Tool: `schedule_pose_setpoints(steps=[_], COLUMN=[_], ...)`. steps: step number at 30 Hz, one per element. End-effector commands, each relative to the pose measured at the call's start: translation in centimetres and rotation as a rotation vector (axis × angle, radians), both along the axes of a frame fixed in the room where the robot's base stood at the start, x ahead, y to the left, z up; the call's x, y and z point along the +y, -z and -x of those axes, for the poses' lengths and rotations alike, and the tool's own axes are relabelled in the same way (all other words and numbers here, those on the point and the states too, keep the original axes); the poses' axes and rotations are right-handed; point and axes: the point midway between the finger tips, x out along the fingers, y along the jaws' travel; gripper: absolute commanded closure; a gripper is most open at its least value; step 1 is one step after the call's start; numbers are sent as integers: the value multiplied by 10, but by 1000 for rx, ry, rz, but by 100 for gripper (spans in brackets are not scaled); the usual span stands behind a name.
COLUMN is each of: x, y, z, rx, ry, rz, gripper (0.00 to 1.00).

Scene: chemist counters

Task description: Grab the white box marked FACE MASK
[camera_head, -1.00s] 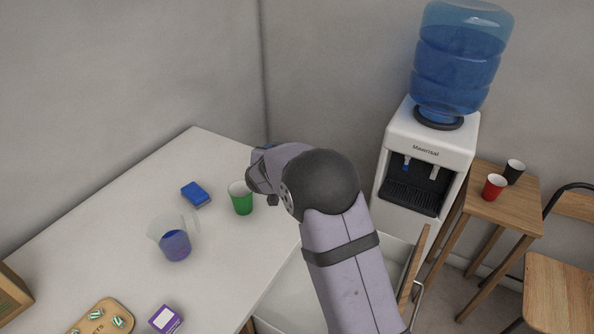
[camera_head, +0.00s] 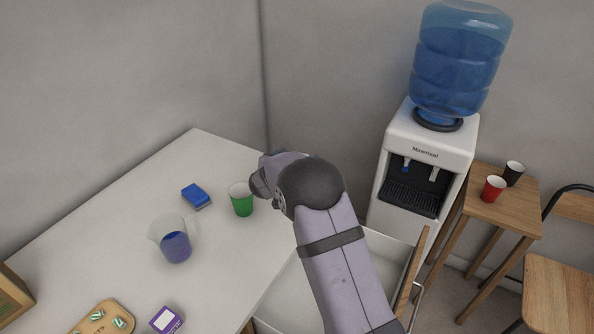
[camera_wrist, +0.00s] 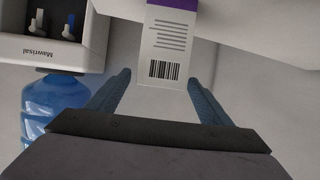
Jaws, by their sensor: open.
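In the wrist view, my gripper (camera_wrist: 158,78) is open, with a blue finger on each side. A white box (camera_wrist: 167,45) with a purple band lies ahead, its lower end between the fingertips. This face shows text lines and a barcode; no FACE MASK lettering is readable. I cannot tell whether either finger touches it. In the head view, my arm hides my fingers, and I cannot make out this box. A small purple-and-white box (camera_head: 165,320) lies at the counter's front; its lettering is too small to read.
A green cup (camera_head: 241,200) stands close to my wrist on the white counter (camera_head: 110,220). A blue box (camera_head: 196,195) and a jug of blue liquid (camera_head: 174,245) are to its left. An open drawer (camera_head: 300,300) lies below my arm. A water dispenser (camera_head: 425,150) stands behind, right.

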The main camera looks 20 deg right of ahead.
Motion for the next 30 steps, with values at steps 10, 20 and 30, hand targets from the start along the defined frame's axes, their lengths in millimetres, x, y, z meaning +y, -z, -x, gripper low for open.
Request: schedule_pose_setpoints(steps=[10,20,30], x=[-19,-22,-22], y=[14,17,16], z=[-28,-33,-33], rx=[1,0,0], ry=[2,1,1], rz=[-1,0,0], gripper=[27,27,72])
